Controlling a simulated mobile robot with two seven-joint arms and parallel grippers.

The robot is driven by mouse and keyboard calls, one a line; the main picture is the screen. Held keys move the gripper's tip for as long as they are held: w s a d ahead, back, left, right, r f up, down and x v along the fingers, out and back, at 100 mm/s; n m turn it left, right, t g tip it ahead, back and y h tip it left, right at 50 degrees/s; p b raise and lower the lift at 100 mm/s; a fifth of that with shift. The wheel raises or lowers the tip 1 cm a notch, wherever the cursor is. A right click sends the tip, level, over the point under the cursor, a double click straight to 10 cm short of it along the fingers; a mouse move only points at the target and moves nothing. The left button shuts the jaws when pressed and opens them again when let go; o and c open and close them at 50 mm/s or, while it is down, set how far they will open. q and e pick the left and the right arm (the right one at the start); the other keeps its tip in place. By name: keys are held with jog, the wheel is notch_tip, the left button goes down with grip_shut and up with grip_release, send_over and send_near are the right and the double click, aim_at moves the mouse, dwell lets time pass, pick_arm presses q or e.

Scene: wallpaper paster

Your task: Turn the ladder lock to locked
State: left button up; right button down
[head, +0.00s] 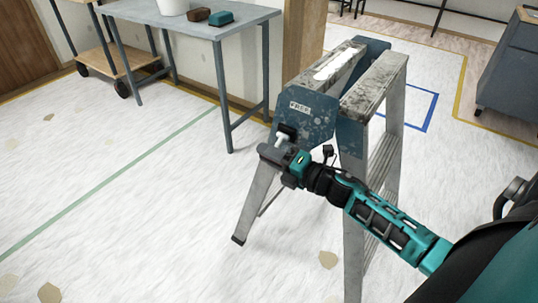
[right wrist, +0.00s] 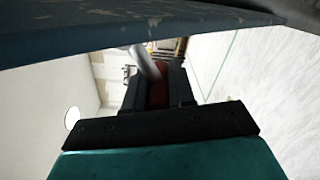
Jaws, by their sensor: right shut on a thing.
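The stepladder's blue side plate (head: 308,112) faces me near the middle of the head view. The ladder lock's pale lever (head: 281,138) sticks out at the plate's lower left, in front of a dark square mount. My right gripper (head: 274,152) is at this lever and is shut on it. In the right wrist view the grey lever (right wrist: 147,62) rises between the dark fingers, and a dark red part shows behind it. I cannot read the lock's position. My left gripper is not in either view.
The ladder's grey legs (head: 258,203) stand on the pale floor. A grey table (head: 195,24) with a white container, a brown block and a teal block is at the back left. A wooden cart (head: 112,60) is beyond it. The floor at left is clear.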

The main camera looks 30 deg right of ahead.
jog(key=shift+f, duration=0.15)
jog(key=c, duration=1)
grip_release()
